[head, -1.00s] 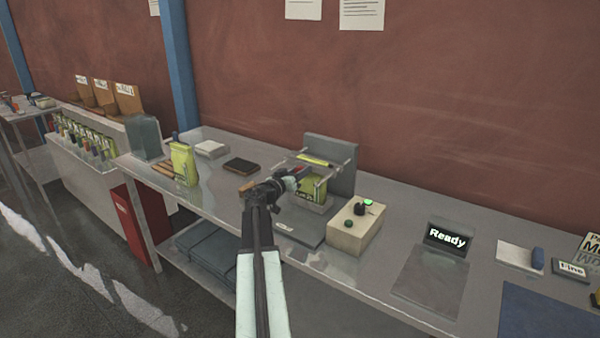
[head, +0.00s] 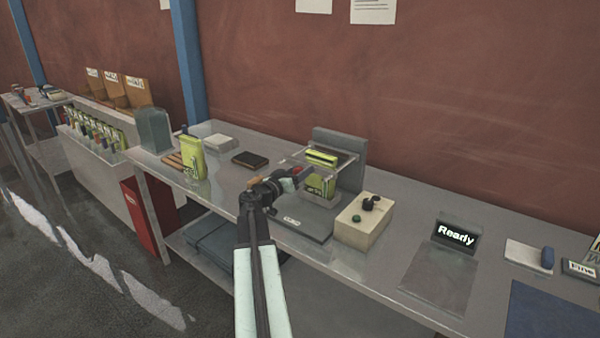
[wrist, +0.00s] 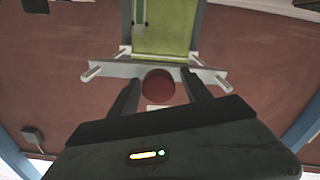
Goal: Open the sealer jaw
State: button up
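The sealer (head: 343,140) stands at the middle of the bench with a grey back plate and a clear frame. Its jaw shows as a light crossbar (wrist: 110,68) with a peg at each end. A round red knob (wrist: 158,87) sits at the middle of the bar. It also shows in the head view (head: 297,171). A green pouch (head: 320,186) stands in the sealer, below the frame. My gripper (wrist: 160,84) is open, its fingers apart either side of the knob in the wrist view, with gaps showing. How deep the fingers reach is unclear.
A beige control box (head: 366,228) with a green button and dark knobs stands right of the sealer. A grey platform (head: 305,224) lies in front. Another green pouch (head: 191,158) and a dark notebook (head: 250,160) are to the left. A "Ready" display (head: 456,235) is at right.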

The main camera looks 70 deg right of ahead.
jog(key=v, duration=0.8)
dwell(0.4)
